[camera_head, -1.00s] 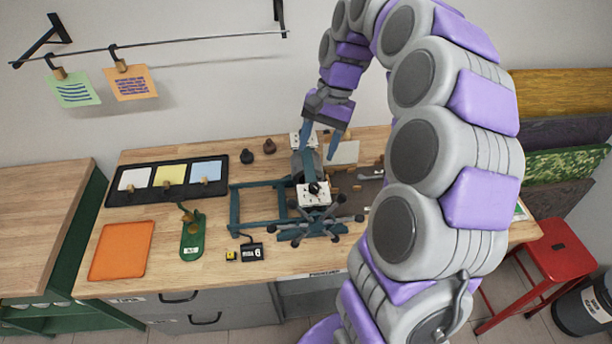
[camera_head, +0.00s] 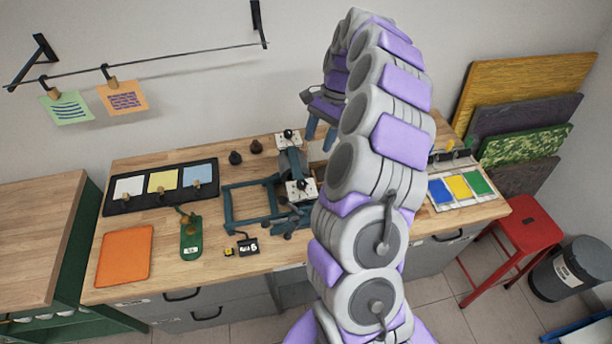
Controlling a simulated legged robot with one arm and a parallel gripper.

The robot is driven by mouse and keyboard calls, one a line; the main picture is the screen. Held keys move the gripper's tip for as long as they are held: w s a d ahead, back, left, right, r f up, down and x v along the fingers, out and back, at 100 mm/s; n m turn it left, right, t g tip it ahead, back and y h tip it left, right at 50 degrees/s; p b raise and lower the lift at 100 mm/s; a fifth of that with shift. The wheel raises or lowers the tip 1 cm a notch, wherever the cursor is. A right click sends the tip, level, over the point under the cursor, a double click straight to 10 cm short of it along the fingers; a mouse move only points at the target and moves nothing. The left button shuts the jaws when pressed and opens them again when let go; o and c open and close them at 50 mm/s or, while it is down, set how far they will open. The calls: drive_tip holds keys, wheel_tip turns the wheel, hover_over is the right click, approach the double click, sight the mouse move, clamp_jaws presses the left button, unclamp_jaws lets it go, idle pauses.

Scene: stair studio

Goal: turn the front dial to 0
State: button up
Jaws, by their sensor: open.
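A blue-grey bench machine stands on the wooden worktable (camera_head: 170,230), with a roller (camera_head: 292,163) between two white plates. The front white plate (camera_head: 301,191) carries a black dial (camera_head: 302,184); its marks are too small to read. The rear plate carries a similar black knob (camera_head: 288,134). My gripper (camera_head: 320,133) is open and empty, fingers pointing down, above and behind the machine, right of the rear knob in the picture and apart from the front dial. My arm hides the machine's right side.
A black tray (camera_head: 115,207) with coloured cards, an orange sheet (camera_head: 124,254), a green holder (camera_head: 190,240) and a small black counter (camera_head: 247,246) lie on the left. Right are a paint-colour tray (camera_head: 440,197), a red stool (camera_head: 525,222) and leaning boards (camera_head: 530,100).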

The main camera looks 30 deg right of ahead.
hover_over(302, 181)
drive_tip(key=d, duration=0.1)
drive_tip(key=f, duration=0.7)
drive_tip(key=shift+w+d, duration=0.1)
drive_tip(key=shift+w, duration=0.2)
drive_tip(key=f, duration=0.5)
drive_tip(key=shift+s+f+p, duration=0.1)
drive_tip(key=shift+s+p, duration=0.2)
drive_tip(key=shift+p, duration=0.05)
drive_tip(key=shift+a, duration=0.8)
drive_tip(key=c, duration=0.3)
drive_tip(key=shift+d+f, duration=0.1)
drive_tip(key=shift+d, duration=0.4)
drive_tip(key=c, duration=0.5)
drive_tip(key=shift+a, duration=0.1)
drive_tip(key=shift+c, duration=1.2)
